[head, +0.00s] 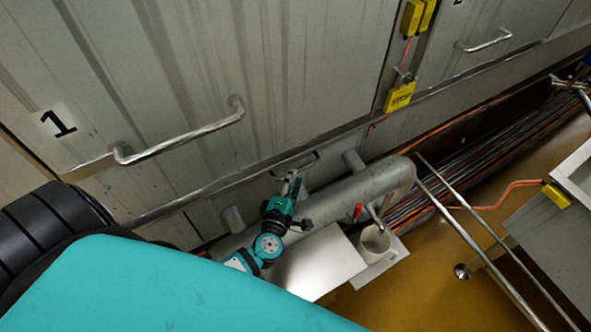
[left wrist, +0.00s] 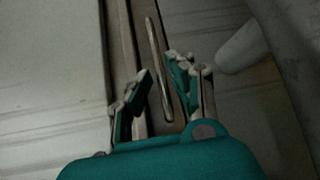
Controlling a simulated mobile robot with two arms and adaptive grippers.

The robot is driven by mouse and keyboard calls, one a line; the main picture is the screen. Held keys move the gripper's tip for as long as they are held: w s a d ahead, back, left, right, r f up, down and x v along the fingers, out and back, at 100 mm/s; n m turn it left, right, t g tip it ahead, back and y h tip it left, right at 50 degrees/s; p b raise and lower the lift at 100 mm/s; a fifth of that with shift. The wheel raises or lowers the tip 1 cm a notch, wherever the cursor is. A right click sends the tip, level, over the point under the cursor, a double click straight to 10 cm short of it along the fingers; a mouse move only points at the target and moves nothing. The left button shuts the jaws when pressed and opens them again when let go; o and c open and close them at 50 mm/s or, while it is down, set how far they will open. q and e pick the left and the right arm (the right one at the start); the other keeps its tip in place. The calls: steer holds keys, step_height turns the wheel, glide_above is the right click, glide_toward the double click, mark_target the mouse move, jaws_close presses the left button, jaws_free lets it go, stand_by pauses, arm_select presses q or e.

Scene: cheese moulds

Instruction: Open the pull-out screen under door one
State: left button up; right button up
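Door one (head: 150,70) is a tall grey metal door with a "1" label and a long bar handle (head: 180,141). Below its lower ledge is a grey panel, the pull-out screen, with a small bar handle (head: 305,160). My left gripper (head: 292,180) is at this small handle. In the left wrist view, the gripper (left wrist: 160,95) has its two fingers apart. The thin handle bar (left wrist: 155,50) runs between them, and no closed grip on it shows. The lower end of the bar is close to the right finger. The right gripper is not in view.
A thick grey pipe (head: 345,193) runs just below the left gripper. Cables and metal rails (head: 480,235) are to the right. A yellow stop box (head: 400,97) hangs on the wall.

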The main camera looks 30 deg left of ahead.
arm_select(q)
steer(key=shift+x, duration=1.75)
jaws_close()
